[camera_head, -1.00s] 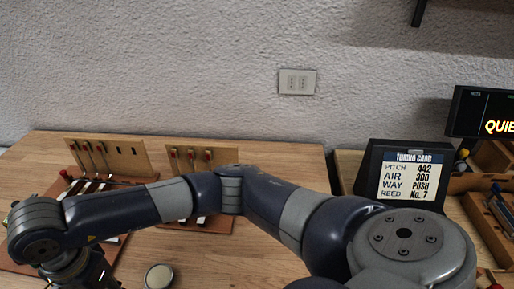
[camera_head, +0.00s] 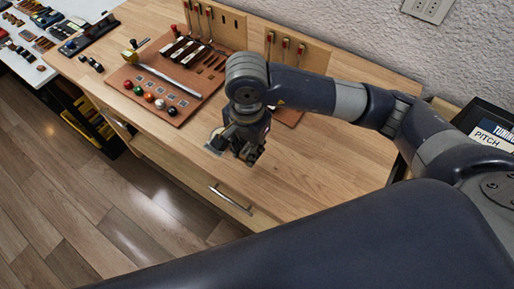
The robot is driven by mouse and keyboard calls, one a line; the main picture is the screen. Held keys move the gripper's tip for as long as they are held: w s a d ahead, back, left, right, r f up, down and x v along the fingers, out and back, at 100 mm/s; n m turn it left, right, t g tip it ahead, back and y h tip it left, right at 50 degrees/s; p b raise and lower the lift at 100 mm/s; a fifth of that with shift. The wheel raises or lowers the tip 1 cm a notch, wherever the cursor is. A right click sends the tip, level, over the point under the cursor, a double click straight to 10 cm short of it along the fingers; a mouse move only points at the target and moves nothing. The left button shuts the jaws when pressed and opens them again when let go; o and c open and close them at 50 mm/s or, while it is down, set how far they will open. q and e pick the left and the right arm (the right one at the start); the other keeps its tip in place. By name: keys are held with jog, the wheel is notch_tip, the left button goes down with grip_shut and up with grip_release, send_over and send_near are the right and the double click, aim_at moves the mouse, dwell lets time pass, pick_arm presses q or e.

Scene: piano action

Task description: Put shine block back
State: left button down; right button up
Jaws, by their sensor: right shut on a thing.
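My right gripper (camera_head: 237,145) points down over the front of the wooden bench top, in the middle of the head view. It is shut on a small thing. The wrist and fingers hide most of that thing, so I cannot tell for sure that it is the shine block. A round, pale-topped tin (camera_head: 216,133) shows partly behind the fingers. My left gripper is not in view.
A brown board (camera_head: 150,95) with coloured knobs, dark bars and a metal rod lies left of my gripper. Upright wooden racks (camera_head: 222,25) stand behind. A drawer handle (camera_head: 230,199) is below the bench edge. Bare wood (camera_head: 325,150) lies to the right.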

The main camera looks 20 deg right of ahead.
jog(key=shift+d, duration=1.05)
jog(key=shift+d+f+p, duration=0.1)
jog(key=shift+f+p, duration=0.1)
jog(key=shift+p, duration=0.1)
notch_tip(320, 180, down, 3)
jog(key=shift+f+p, duration=0.15)
jog(key=shift+p, duration=0.45)
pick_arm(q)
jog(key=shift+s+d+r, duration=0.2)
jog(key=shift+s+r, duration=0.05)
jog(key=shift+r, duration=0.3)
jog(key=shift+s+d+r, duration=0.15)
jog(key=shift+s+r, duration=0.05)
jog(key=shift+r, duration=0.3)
pick_arm(e)
jog(key=shift+f, duration=0.1)
jog(key=shift+f+b, duration=0.1)
jog(key=shift+b, duration=0.2)
jog(key=o, duration=1)
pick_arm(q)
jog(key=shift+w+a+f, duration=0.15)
pick_arm(e)
jog(key=shift+o, duration=0.2)
